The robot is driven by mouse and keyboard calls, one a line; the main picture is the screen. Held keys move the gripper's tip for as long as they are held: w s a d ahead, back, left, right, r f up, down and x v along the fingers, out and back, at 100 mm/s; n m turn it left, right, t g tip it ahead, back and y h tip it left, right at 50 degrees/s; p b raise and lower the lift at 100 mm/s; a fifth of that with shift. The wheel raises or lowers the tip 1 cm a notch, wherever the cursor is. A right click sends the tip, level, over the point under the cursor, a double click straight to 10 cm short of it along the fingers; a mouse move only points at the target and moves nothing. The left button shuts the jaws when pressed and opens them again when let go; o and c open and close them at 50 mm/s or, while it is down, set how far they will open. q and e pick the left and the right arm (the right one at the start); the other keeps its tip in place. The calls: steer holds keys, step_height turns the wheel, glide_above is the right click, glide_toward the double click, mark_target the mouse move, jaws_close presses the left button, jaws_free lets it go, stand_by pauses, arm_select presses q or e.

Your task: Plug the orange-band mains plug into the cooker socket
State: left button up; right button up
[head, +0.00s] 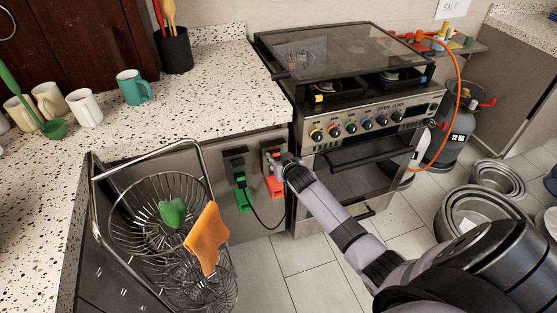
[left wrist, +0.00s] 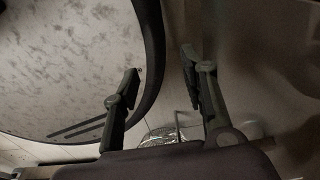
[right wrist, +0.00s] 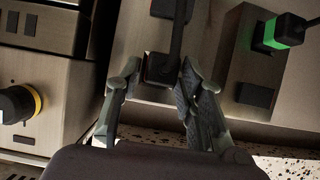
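The orange-band mains plug (right wrist: 158,68) is a dark block with an orange-red band in the right wrist view, with a thick dark cable. In the head view, orange parts (head: 274,186) show at the right-hand wall socket (head: 268,156), partly hidden by my gripper. I cannot tell how far the plug sits in the socket. My right gripper (right wrist: 161,67) is open, with its fingertips on either side of the plug; the right finger looks very close to it. It also shows in the head view (head: 284,163). My left gripper (left wrist: 160,58) is open and empty.
A green-banded plug (right wrist: 285,33) sits at the neighbouring socket (head: 235,163). A wire basket stand (head: 205,170) with an orange cloth (head: 207,237) stands to the left. The cooker (head: 365,125) is at the right. Metal pots (head: 470,212) and gas bottles (head: 460,135) are on the floor.

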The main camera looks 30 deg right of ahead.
steer(key=shift+o, duration=1.1)
steer(key=shift+s, duration=0.15)
steer(key=v, duration=1.1)
steer(key=shift+s+r, duration=0.2)
steer(key=shift+s, duration=0.1)
steer(key=shift+a, duration=0.1)
